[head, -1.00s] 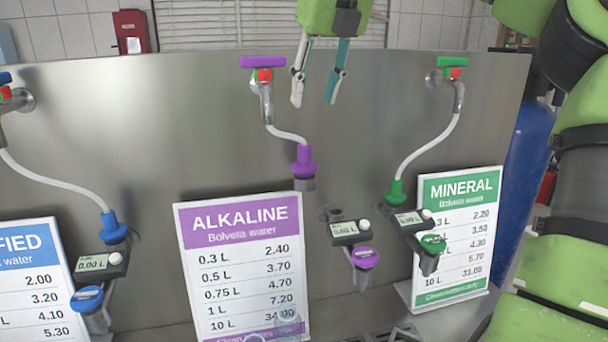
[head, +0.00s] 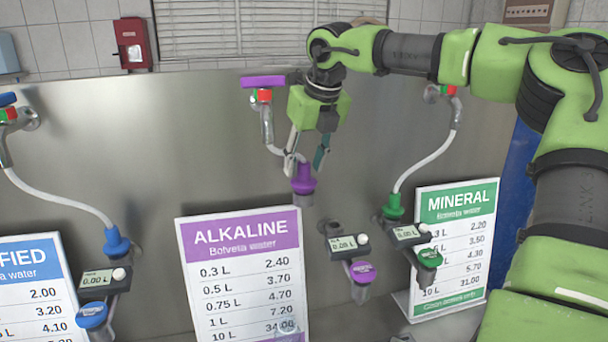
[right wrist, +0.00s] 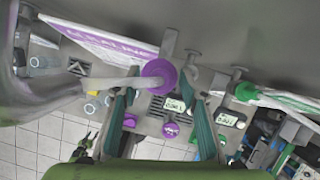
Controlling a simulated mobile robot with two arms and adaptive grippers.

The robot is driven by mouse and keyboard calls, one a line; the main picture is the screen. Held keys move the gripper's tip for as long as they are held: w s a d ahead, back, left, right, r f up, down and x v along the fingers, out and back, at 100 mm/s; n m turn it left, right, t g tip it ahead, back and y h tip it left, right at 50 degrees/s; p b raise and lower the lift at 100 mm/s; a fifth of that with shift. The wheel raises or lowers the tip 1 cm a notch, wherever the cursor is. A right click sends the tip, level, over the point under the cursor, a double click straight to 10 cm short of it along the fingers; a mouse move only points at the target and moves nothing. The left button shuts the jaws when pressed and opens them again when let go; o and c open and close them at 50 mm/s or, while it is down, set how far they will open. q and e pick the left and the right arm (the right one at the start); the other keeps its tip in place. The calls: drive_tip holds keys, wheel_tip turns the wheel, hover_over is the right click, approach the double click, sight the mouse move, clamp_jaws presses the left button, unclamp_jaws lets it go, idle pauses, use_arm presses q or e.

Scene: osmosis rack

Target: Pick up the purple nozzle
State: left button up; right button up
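The purple nozzle (head: 303,180) hangs at the end of a white hose, above a metal outlet beside the ALKALINE sign. In the right wrist view, the nozzle (right wrist: 158,73) appears as a round purple disc between the fingers, toward their upper ends. My right gripper (head: 306,163) is open, pointing down, with its fingertips just above the nozzle's wide collar. Its two teal fingers also show in the right wrist view (right wrist: 160,115), spread apart with nothing clamped. Whether a finger touches the nozzle or hose is unclear. My left gripper is not identifiable in either view.
The ALKALINE sign (head: 242,275) stands left of the nozzle. A grey meter (head: 348,243) and purple cap (head: 361,272) sit below right. The green nozzle (head: 393,207) and MINERAL sign (head: 455,245) are further right. The metal panel (head: 200,150) is close behind.

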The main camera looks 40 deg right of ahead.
drive_tip(key=shift+w+d+f, duration=0.15)
drive_tip(key=shift+w+f, duration=0.15)
drive_tip(key=shift+f, duration=0.25)
drive_tip(key=shift+s+r, duration=0.1)
clamp_jaws()
drive_tip(key=shift+r, duration=0.55)
drive_tip(key=s+a+r+b, duration=0.2)
drive_tip(key=s+a+r, duration=0.2)
drive_tip(key=s+r, duration=0.9)
wheel_tip(320, 180, up, 3)
drive_tip(key=shift+s+r, duration=0.2)
